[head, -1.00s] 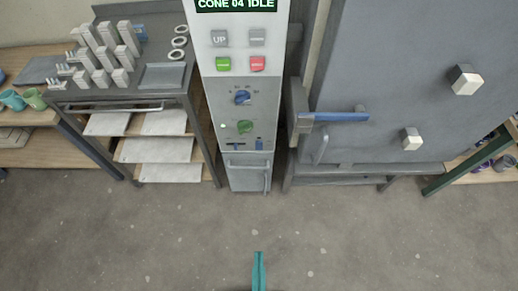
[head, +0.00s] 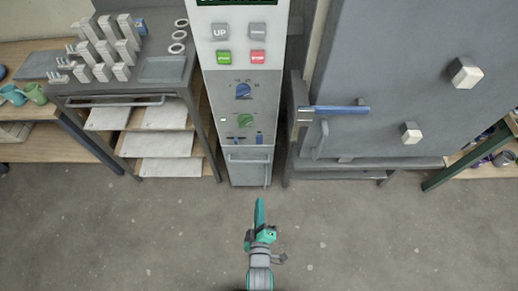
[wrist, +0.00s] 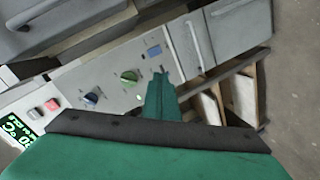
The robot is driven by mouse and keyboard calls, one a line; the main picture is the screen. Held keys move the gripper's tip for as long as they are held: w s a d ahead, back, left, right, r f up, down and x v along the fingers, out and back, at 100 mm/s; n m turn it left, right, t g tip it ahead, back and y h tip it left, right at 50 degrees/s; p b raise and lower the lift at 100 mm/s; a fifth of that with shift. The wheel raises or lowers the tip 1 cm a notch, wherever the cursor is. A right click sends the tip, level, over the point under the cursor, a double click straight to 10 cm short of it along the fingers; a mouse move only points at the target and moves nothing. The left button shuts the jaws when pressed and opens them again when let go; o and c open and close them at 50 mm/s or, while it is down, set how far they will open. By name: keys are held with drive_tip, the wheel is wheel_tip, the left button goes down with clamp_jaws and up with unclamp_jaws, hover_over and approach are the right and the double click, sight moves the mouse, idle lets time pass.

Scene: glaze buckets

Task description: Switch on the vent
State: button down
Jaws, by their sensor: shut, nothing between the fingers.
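A tall light-grey control panel (head: 210,105) stands at the centre of the head view. It carries a blue knob (head: 243,91), a green knob (head: 245,121) and a small blue switch (head: 260,138) low on the right. In the wrist view the blue knob (wrist: 91,101), green knob (wrist: 129,78) and blue switch (wrist: 153,50) also show. I cannot read which control is the vent's. My teal gripper (head: 259,203) is shut and empty, in front of and below the panel. In the wrist view its fingertips (wrist: 160,80) overlap the panel's edge near the switch; contact is not visible.
Above the knobs are an UP button (head: 220,32), a green button (head: 223,58) and a red button (head: 258,57). A grey door with a blue handle (head: 340,110) stands right. A rack (head: 75,92) with white blocks stands left. The floor in front is clear.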

sight(259, 143)
drive_tip(key=w+f+n, duration=0.3)
drive_tip(key=w+n, duration=0.3)
drive_tip(key=w, duration=0.9)
drive_tip(key=shift+f, duration=0.15)
drive_tip(key=x, duration=1.4)
drive_tip(key=shift+f, duration=0.15)
